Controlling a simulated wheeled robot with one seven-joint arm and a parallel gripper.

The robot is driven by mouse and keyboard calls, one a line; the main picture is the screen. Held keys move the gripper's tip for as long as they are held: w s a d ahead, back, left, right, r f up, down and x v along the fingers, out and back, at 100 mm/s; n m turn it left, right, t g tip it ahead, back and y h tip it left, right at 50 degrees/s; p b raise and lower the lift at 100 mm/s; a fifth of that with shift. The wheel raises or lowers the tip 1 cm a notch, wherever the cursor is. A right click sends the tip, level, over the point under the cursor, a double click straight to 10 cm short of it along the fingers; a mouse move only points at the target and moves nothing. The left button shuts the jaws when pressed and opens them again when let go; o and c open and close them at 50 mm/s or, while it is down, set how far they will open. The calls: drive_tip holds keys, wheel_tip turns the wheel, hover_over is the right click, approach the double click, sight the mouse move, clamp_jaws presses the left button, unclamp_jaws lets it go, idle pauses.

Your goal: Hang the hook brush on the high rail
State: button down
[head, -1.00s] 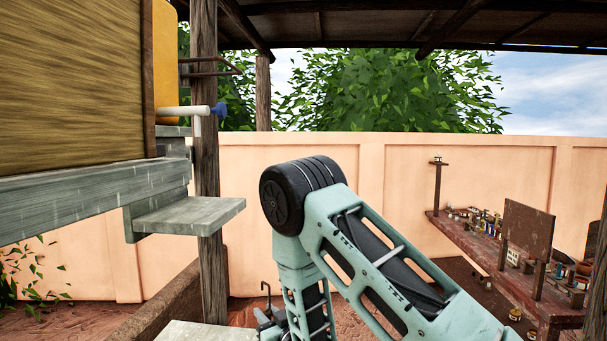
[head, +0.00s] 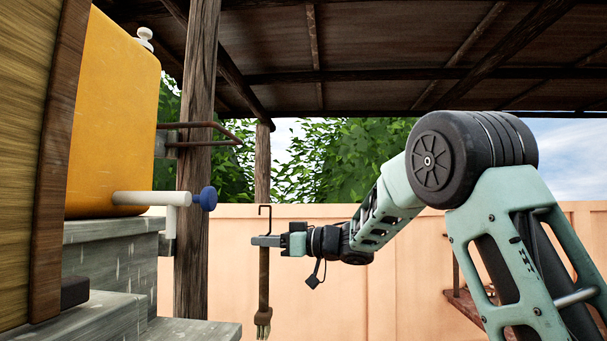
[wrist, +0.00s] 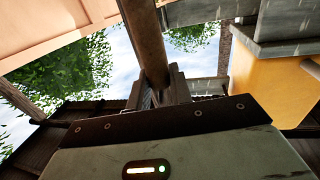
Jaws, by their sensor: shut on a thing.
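The hook brush (head: 263,283) hangs upright in my gripper (head: 266,241), with its thin dark hook above the jaws and pale bristles at the bottom. My gripper is shut on the upper part of its handle. The handle also shows in the wrist view (wrist: 146,42), running up from the jaws. The high rail (head: 205,125) is a rusty bar frame fixed to the wooden post, up and left of the gripper in the head view. The hook is apart from the rail and lower in the picture.
A wooden post (head: 196,200) carries the rail. To its left, a yellow tank (head: 110,115) with a white tap and blue knob (head: 208,198) stands on grey boards (head: 110,262). A dark roof (head: 400,50) is overhead. Open air lies between brush and post.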

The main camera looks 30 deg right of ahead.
drive_tip(key=s+d+r+p, duration=0.15)
drive_tip(key=s+r, duration=0.25)
drive_tip(key=r, duration=0.6)
drive_tip(key=s+d+r, duration=0.3)
drive_tip(key=s+r, duration=0.2)
drive_tip(key=r, duration=0.4)
drive_tip(key=s+a+f+b+x, duration=0.1)
drive_tip(key=f+b+x, duration=0.1)
drive_tip(key=x, duration=1.3)
drive_tip(key=shift+a+h+b, duration=0.3)
drive_tip(key=shift+a+b, duration=0.25)
drive_tip(key=shift+b, duration=0.35)
